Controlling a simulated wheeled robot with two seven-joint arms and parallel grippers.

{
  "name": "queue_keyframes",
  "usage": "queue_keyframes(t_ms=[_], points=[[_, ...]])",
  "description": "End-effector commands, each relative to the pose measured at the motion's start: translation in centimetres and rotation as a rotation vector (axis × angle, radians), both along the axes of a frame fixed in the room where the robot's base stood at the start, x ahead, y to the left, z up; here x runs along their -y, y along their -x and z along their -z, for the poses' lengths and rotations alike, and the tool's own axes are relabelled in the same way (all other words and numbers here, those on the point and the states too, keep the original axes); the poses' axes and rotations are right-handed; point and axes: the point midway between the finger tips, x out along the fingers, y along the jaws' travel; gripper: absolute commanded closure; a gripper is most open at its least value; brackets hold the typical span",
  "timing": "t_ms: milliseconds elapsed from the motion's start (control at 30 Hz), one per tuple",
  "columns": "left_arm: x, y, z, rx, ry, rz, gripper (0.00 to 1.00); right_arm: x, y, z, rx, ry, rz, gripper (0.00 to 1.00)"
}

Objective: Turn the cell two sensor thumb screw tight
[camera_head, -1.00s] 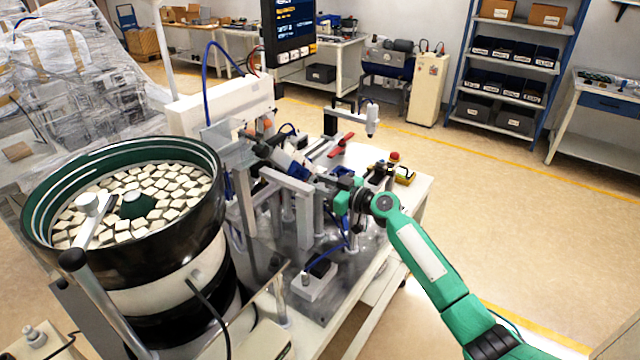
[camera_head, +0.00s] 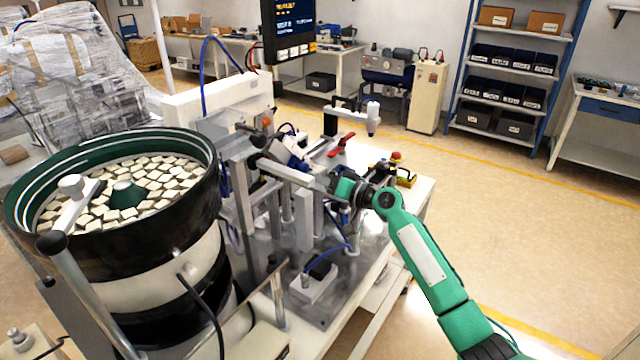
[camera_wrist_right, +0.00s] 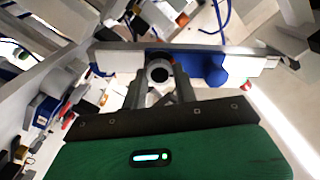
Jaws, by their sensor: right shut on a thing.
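In the right wrist view, a round dark knob with a pale centre (camera_wrist_right: 158,73), which looks like the sensor thumb screw, sits between the fingertips of my right gripper (camera_wrist_right: 160,85). The fingers are shut on it. Behind it runs a pale metal bar with a blue part (camera_wrist_right: 205,67). In the head view my right gripper (camera_head: 335,186) reaches from the right to the end of the rail on the feeder station; the screw itself is too small and hidden there. My left gripper is not in view.
The bowl feeder (camera_head: 200,190) full of pale blocks stands at the left. A monitor (camera_head: 290,28) hangs above the station. A red lever (camera_head: 342,144) and a red-topped button (camera_head: 396,156) lie behind my right gripper. Open floor lies to the right.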

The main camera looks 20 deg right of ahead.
Motion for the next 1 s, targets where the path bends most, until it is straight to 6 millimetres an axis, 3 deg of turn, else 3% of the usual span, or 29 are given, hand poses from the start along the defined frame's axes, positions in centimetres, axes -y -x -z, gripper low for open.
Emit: queue_keyframes(t_ms=[500, 1000], points=[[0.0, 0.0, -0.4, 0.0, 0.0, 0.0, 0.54, 0.1, -0.1, -0.1, -0.281, -0.362, 0.001, 0.94], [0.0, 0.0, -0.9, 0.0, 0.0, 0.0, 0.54, 0.1, -0.1, 0.0, -0.406, -0.523, 0.001, 0.94]])
